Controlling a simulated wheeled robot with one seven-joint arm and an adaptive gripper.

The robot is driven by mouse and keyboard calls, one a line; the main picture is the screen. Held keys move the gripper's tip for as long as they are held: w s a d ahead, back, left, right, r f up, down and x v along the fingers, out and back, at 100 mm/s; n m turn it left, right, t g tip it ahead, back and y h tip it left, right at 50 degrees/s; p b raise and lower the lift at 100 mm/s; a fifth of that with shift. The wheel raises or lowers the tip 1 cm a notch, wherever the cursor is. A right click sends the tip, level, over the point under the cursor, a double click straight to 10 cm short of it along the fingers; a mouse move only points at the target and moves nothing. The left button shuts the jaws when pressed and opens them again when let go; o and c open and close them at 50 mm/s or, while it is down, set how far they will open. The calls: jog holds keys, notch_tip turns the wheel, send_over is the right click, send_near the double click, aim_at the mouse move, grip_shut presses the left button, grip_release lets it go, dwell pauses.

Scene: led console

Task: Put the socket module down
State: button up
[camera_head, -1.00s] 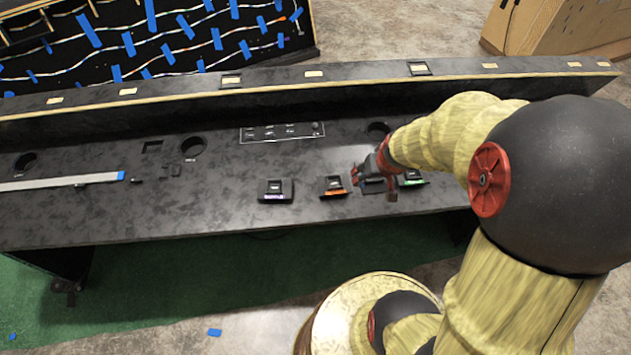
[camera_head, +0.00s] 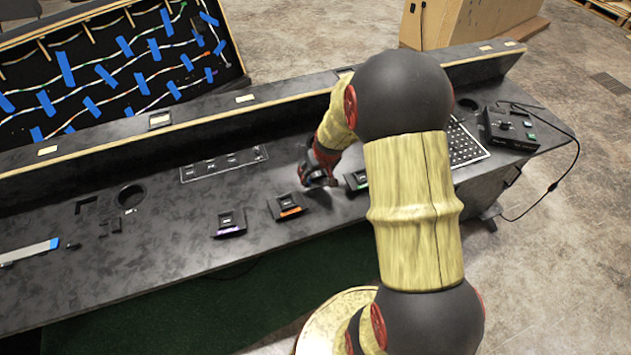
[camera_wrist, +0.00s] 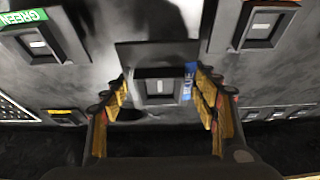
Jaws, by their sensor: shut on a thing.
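The socket module (camera_wrist: 150,72) is a black block with a recessed square socket and a blue label. In the wrist view it sits between the yellow fingers of my gripper (camera_wrist: 162,92), which is shut on it. In the head view my gripper (camera_head: 318,180) is low over the black console top (camera_head: 160,225), between the orange-labelled and green-labelled modules. The held module is mostly hidden there by the gripper. I cannot tell whether its underside touches the console.
The green-labelled module (camera_wrist: 45,35) and orange-labelled module (camera_head: 287,207) stand on either side, apart from my gripper. A purple-labelled module (camera_head: 229,223) stands farther left. A black control box (camera_head: 510,128) with a cable is at the right end. Round holes (camera_head: 130,196) open in the console top.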

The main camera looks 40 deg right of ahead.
aim_at(316, 179)
jog(key=shift+w+d+f, duration=0.15)
jog(key=shift+w+f, duration=0.15)
jog(key=shift+f, duration=0.05)
jog(key=shift+w+f+b, duration=0.1)
jog(key=shift+f+b, duration=0.8)
jog(key=shift+f, duration=0.65)
jog(key=shift+f+b, duration=0.25)
jog(key=shift+b, duration=0.05)
jog(key=o, duration=1)
jog(key=shift+c, duration=0.2)
jog(key=shift+r, duration=0.2)
